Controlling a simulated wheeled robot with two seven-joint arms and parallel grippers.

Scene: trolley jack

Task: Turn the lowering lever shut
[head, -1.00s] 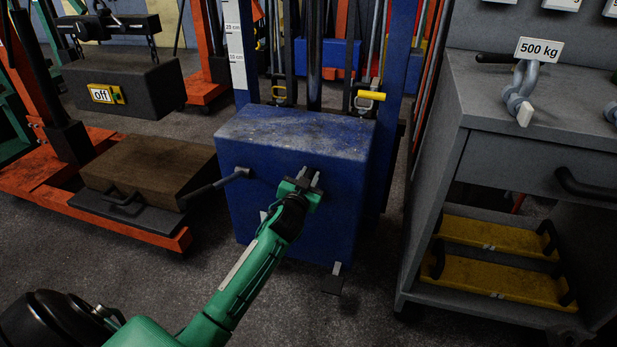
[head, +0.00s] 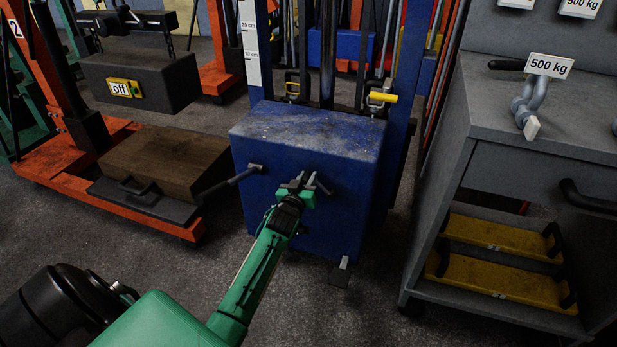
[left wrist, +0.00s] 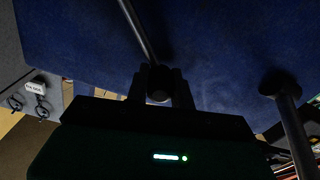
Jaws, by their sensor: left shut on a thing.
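The blue jack body (head: 300,143) stands upright in the middle of the head view. My left gripper (head: 306,183) is at its front face, reached from the lower left. In the left wrist view the gripper (left wrist: 160,84) is shut on a dark knob-like lever part, which I take as the lowering lever (left wrist: 158,82). A thin rod (left wrist: 138,30) runs from there to the upper edge. The fingers hide much of the lever, so its exact angle is hard to tell. My right gripper is not in view.
A second lever (head: 228,183) sticks out left from the blue body, close to my gripper; it also shows in the left wrist view (left wrist: 290,125). A small pedal (head: 341,272) is low at the front. A grey cabinet (head: 455,140) stands right, an orange lift (head: 150,215) left.

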